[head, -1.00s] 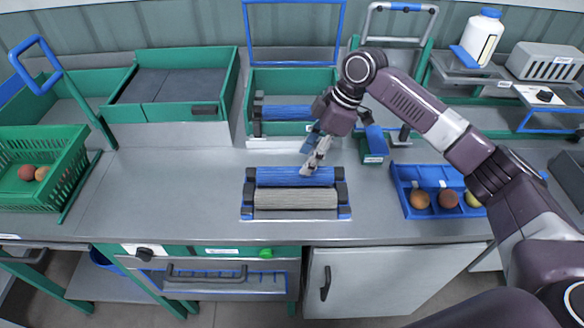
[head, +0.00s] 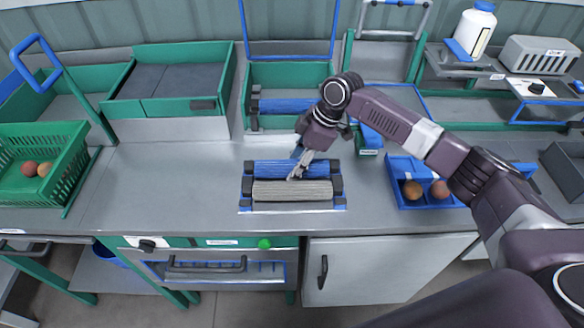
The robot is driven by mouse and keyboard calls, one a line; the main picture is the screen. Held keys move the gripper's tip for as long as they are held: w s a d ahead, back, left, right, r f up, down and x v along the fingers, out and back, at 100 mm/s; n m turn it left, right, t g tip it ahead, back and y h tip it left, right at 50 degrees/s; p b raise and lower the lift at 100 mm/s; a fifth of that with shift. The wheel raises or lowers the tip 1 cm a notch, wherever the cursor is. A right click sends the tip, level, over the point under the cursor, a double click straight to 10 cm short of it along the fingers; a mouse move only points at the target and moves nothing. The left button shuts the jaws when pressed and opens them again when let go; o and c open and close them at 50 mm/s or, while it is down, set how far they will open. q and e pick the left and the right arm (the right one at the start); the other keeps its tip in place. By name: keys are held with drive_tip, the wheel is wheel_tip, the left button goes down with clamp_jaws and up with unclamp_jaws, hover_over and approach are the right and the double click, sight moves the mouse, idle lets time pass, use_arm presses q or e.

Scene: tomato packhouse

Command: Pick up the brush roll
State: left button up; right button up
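A low rack (head: 337,185) with dark end brackets stands on the steel counter and holds two rolls lying side by side. The rear roll is blue (head: 270,169). The front roll is beige-grey with a ribbed, bristle-like surface (head: 285,191). A third roll, blue (head: 288,106), lies in the green machine (head: 262,75) behind. My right gripper (head: 296,174) points down over the two rolls in the rack, right of their middle, and hides part of the blue one. Whether its fingers touch a roll or are apart is too small to tell. My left gripper is out of view.
A blue tray (head: 403,203) with round fruit sits right of the rack, partly behind my arm. A green crate (head: 55,145) is at far left. The counter left of the rack is clear.

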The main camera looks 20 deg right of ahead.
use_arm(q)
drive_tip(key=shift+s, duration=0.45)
use_arm(e)
drive_tip(key=c, duration=0.4)
drive_tip(key=shift+o, duration=0.2)
drive_tip(key=shift+r, duration=0.1)
